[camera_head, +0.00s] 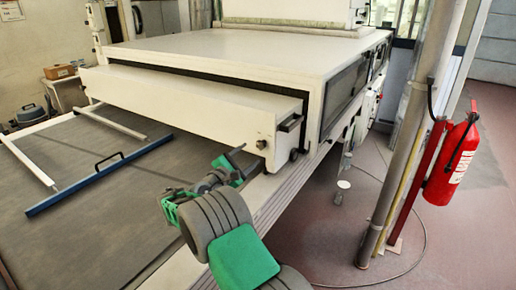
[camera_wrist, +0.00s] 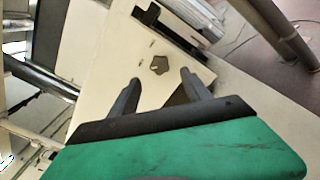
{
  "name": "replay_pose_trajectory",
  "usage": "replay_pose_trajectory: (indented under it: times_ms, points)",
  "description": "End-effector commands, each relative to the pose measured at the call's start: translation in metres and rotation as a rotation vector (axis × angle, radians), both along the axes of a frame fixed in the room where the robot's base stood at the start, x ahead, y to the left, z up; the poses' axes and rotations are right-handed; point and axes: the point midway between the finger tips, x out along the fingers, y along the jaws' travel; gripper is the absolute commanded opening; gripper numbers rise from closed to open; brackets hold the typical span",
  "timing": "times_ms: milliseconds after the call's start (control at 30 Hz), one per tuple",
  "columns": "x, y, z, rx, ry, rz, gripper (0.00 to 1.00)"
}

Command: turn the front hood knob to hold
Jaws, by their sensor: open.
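The front hood knob (camera_head: 261,144) is a small dark knob at the right end of the pale front hood (camera_head: 190,108) in the head view. In the wrist view the knob (camera_wrist: 160,65) looks grey and lobed, on the pale panel, a little beyond the space between my fingertips. My gripper (camera_head: 236,160), green and dark grey, is open and empty, just left of and below the knob in the head view. In the wrist view my gripper (camera_wrist: 160,78) has its two fingers spread, one to each side of the knob. I see no contact. Markings near the knob are too small to read.
A dark handle (camera_head: 290,123) sticks out at the hood's right corner, near the knob. A blue-edged frame (camera_head: 98,176) lies on the grey conveyor bed at the left. A metal post (camera_head: 398,150) and a red fire extinguisher (camera_head: 452,163) stand at the right.

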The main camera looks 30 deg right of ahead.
Motion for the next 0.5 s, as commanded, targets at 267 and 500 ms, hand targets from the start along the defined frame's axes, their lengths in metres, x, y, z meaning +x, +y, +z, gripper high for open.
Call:
replay_pose_trajectory:
  times_ms: [267, 500]
  points:
    - [0.022, -0.046, 0.002, 0.004, -0.003, -0.004, 0.56]
    - [0.034, -0.065, 0.001, 0.005, -0.003, 0.001, 0.56]
